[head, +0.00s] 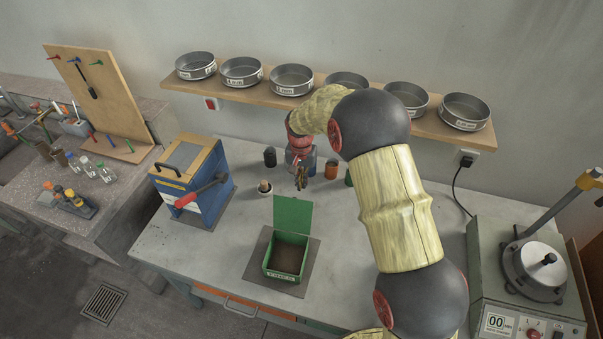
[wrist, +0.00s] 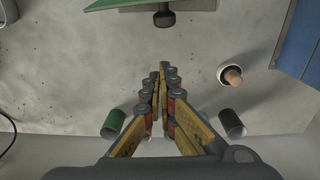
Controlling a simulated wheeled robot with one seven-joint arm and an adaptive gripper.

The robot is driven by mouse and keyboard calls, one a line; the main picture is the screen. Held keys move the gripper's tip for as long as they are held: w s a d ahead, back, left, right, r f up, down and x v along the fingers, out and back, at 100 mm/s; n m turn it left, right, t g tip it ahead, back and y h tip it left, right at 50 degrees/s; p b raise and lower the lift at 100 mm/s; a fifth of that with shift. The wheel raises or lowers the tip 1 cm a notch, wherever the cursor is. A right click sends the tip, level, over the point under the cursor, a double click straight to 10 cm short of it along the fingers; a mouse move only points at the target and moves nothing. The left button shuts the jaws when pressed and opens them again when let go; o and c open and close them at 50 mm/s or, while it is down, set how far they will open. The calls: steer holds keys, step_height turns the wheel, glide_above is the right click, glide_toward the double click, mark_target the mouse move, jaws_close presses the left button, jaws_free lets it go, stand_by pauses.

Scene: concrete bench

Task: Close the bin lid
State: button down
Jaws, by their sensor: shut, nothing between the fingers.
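The green bin (head: 268,272) stands on a dark mat on the bench, and dark contents show inside it. Its green lid (head: 293,214) is open and stands up from the bin's back edge. My gripper (head: 300,184) is behind the lid, pointing down, apart from it. In the wrist view the fingers of my gripper (wrist: 160,76) are together with nothing between them. A green edge of the lid (wrist: 112,4) shows at the top of that view, with a dark knob (wrist: 164,18) beside it. The bin's inside is hidden there.
A blue box with a wooden top (head: 190,175) stands left. A shelf of metal pans (head: 242,71) hangs above. A machine (head: 530,290) stands right.

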mark_target(293, 213)
steer(key=shift+s+a, duration=0.35)
steer(key=shift+s, duration=0.5)
steer(key=shift+s+a, duration=0.3)
steer(key=shift+s, duration=0.55)
steer(key=shift+s, duration=0.2)
